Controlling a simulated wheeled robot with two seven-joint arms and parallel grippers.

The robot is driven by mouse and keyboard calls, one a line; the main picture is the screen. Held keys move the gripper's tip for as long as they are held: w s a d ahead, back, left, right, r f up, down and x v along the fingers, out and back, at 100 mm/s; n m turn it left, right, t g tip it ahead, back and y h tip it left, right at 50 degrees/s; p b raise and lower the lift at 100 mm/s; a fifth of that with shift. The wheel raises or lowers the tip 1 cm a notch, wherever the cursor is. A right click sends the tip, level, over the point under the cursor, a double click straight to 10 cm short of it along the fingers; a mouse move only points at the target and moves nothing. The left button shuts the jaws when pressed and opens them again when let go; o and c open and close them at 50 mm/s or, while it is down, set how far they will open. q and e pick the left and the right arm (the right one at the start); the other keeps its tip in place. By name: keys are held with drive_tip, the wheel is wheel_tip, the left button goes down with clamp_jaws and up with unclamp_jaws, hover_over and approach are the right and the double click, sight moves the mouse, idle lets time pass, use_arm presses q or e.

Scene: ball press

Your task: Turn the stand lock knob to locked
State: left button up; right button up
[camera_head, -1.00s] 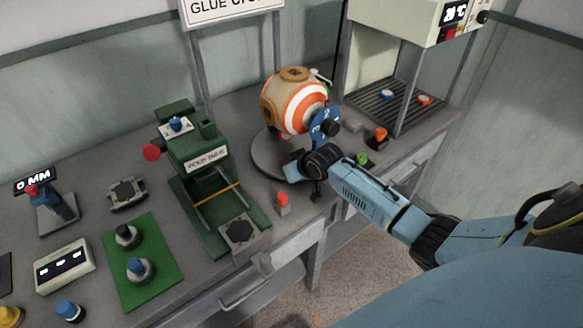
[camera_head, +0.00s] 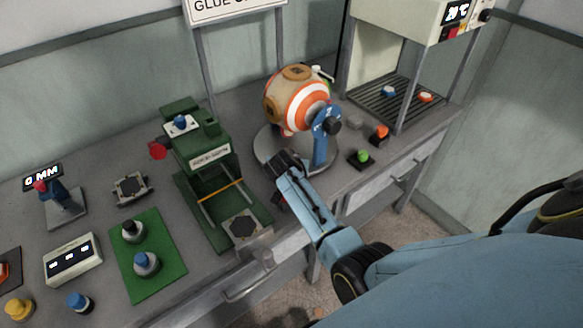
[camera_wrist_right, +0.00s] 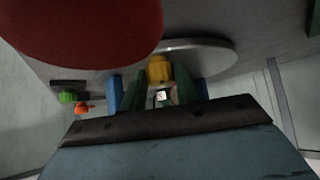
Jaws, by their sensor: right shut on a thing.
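The stand (camera_head: 265,150) has a round grey base and a blue arm (camera_head: 327,140) holding a tan ball (camera_head: 298,100) with orange and white rings. In the right wrist view a yellow knob (camera_wrist_right: 159,68), likely the stand lock knob, is at the edge of the grey base (camera_wrist_right: 215,55). My right gripper (camera_head: 283,160) is low at the front of the base; in the wrist view its fingers (camera_wrist_right: 160,84) are shut on the yellow knob. The knob is hidden behind the gripper in the head view. Its lock marking cannot be read. My left gripper is not in view.
A green press (camera_head: 200,160) stands left of the stand. A green button (camera_head: 362,156) and an orange-red button (camera_head: 380,132) are to its right. A slatted tray (camera_head: 400,105) lies at the back right. The bench's front edge and drawers are below my arm.

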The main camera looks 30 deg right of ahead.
drive_tip(key=m+g+h+b, duration=0.1)
drive_tip(key=m+b, duration=0.1)
drive_tip(key=m+g+h+b, duration=0.1)
drive_tip(key=m+b, duration=0.1)
drive_tip(key=m+g+b, duration=0.1)
drive_tip(key=b, duration=0.2)
drive_tip(key=shift+w+a+f+m+g+h, duration=0.15)
drive_tip(key=shift+w+a+m+g+h, duration=0.15)
drive_tip(key=shift+w+m+h, duration=0.1)
drive_tip(key=shift+m+b, duration=0.3)
drive_tip(key=shift+b, duration=0.15)
drive_tip(key=shift+g, duration=0.4)
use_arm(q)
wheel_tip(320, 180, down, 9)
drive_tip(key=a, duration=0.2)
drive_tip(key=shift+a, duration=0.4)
use_arm(e)
drive_tip(key=shift+d, duration=0.1)
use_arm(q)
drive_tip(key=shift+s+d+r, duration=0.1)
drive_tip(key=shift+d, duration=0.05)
use_arm(e)
drive_tip(key=o, duration=0.8)
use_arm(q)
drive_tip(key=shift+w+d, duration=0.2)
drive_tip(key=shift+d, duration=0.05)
use_arm(e)
drive_tip(key=shift+o, duration=0.9)
